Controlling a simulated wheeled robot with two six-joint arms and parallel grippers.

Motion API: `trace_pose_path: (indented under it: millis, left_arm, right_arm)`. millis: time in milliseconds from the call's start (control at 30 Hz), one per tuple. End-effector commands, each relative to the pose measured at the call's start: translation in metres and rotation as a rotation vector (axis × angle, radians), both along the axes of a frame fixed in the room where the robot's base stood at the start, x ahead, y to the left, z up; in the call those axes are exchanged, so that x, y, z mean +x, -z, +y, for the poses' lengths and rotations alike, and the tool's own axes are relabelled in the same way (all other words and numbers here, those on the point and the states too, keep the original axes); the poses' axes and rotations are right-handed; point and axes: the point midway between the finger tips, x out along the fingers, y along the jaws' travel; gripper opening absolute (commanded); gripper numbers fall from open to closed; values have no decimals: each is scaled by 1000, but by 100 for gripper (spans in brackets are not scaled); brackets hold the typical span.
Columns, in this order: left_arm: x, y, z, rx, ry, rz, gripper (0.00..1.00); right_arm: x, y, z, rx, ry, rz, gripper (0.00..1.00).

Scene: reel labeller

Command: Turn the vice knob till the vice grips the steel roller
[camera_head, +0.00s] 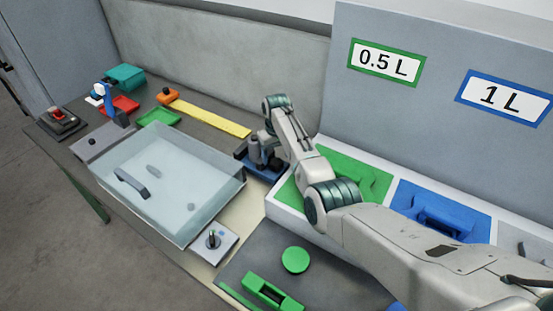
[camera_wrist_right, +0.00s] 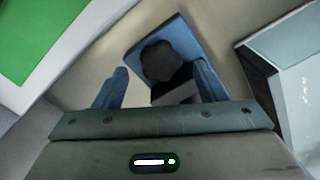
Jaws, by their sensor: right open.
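The blue vice (camera_head: 266,170) stands on the bench beside the clear-lidded box, partly hidden by my right gripper (camera_head: 262,152), which is over it. In the right wrist view the vice's blue base (camera_wrist_right: 188,50) lies ahead, with a dark lobed knob (camera_wrist_right: 161,61) on it. My right gripper (camera_wrist_right: 160,70) is open, its two blue fingers on either side of the knob. I cannot tell whether they touch it. A dark block with a pale face shows just below the knob. I cannot make out the steel roller in either view. My left gripper is not in view.
The clear-lidded box (camera_head: 140,205) is close to the left of the vice. A green tray (camera_head: 375,180) and a blue tray (camera_head: 470,220) sit in the white rack on the right. A small switch plate (camera_head: 225,246) is in front. A yellow strip (camera_head: 215,118) lies behind.

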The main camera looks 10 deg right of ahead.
Motion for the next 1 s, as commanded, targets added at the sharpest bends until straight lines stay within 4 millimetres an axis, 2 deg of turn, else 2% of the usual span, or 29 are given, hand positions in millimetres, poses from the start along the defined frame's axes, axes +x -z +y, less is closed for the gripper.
trace_pose_path:
  millis: [200,400,567,800,900,1000]
  left_arm:
    - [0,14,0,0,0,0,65]
    - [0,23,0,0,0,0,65]
    - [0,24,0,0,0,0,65]
    - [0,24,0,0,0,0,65]
    - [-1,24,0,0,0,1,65]
    - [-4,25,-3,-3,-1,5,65]
  right_arm:
    - [1,-43,0,0,0,-5,65]
    - [1,-75,0,1,0,-3,65]
    - [0,-85,0,0,0,-1,65]
    - [0,-87,0,0,0,-1,65]
    - [0,-86,0,2,-6,0,52]
    - [-2,-85,-2,13,-47,3,52]
